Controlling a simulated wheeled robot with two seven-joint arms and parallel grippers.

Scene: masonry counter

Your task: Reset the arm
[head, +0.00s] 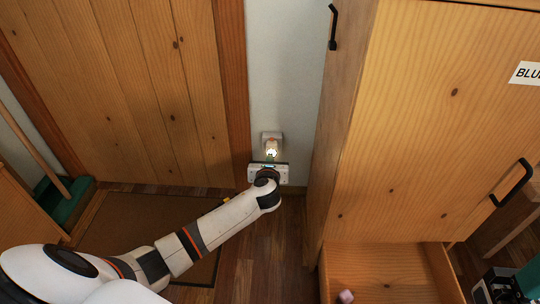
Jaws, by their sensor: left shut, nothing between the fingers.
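My left arm reaches in from the lower left across the floor. My left gripper (271,155) is at its far end, shut and empty, in front of the pale wall strip. Just beyond it in the picture is a small wall fitting (272,137) with a bright glow at its lower part. The fingertips overlap the glow, so I cannot tell whether they touch the fitting. My right gripper is not in view.
A plank door (130,90) stands left of the wall strip. A wooden cabinet (420,120) with black handles fills the right. Its open lower drawer (390,262) holds a small pinkish block (346,296).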

